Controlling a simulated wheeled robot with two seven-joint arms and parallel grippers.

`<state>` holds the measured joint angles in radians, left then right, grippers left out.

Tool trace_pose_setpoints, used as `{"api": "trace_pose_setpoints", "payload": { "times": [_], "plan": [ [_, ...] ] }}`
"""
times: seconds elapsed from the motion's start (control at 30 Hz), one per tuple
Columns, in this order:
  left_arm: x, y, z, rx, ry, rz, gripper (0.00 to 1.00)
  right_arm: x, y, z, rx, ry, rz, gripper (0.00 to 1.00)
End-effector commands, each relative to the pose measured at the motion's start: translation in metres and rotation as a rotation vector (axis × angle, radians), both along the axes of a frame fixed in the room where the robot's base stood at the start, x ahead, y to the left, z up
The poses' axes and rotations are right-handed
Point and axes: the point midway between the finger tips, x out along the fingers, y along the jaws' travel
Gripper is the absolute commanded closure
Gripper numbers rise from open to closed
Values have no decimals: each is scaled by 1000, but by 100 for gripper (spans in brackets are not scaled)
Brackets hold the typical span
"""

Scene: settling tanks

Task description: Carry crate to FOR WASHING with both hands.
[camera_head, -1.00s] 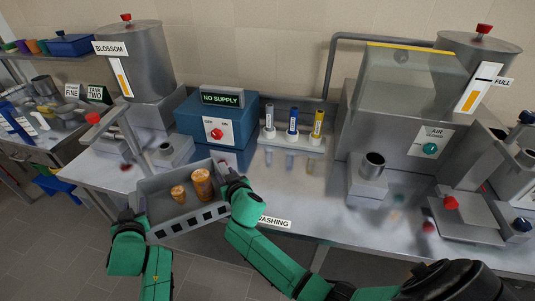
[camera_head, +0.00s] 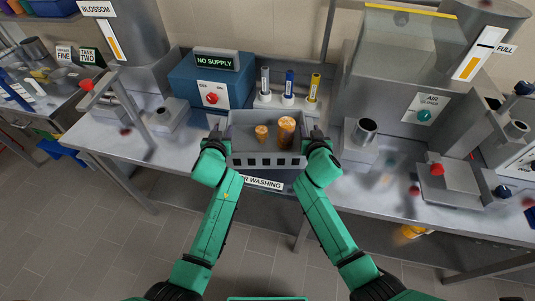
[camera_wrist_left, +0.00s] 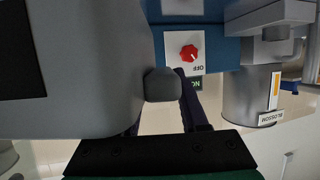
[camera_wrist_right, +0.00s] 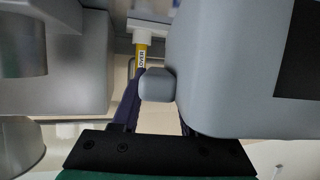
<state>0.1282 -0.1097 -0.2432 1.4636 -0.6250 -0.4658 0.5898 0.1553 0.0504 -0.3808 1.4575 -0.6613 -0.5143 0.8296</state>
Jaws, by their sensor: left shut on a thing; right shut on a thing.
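The grey crate (camera_head: 268,160) is held level between my two grippers in front of the blue supply box, with two orange-brown jars inside: a smaller one (camera_head: 261,133) and a larger one (camera_head: 287,131). My left gripper (camera_head: 217,141) is shut on the crate's left side, and my right gripper (camera_head: 317,141) is shut on its right side. In the left wrist view a grey handle knob (camera_wrist_left: 163,86) sits between the fingers; the right wrist view shows a similar knob (camera_wrist_right: 157,85). The FOR WASHING label (camera_head: 262,183) is on the table's front edge just below the crate, partly covered.
Behind the crate stand the blue NO SUPPLY box (camera_head: 212,88) and a rack of tubes (camera_head: 288,100). A metal cup on a block (camera_head: 364,131) stands close to the right. The table's front edge is below.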

Motion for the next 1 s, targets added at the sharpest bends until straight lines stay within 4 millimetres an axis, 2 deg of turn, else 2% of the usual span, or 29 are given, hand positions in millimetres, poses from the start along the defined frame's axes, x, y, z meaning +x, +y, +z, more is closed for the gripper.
{"api": "trace_pose_setpoints", "payload": {
  "times": [0.27, 0.83, 0.87, 0.9, 0.93, 1.0],
  "plan": [
    [1, -2, -2, -1, -5, -4, 100, 0, 3, -2, 2, -5, 6, 100],
    [0, -2, -54, -1, -5, -4, 100, 0, 2, -54, 2, -6, 6, 100],
    [0, -2, -49, -2, -2, -2, 45, 0, 2, -49, 3, -3, 4, 45],
    [0, -1, -48, -2, -1, -2, 30, 0, 2, -48, 3, -2, 4, 30],
    [0, -1, -48, -2, -1, -2, 26, 0, 2, -48, 1, -2, 4, 26],
    [0, -1, -48, -1, -1, -2, 26, 0, 2, -48, 1, -1, 3, 26]
  ]
}}
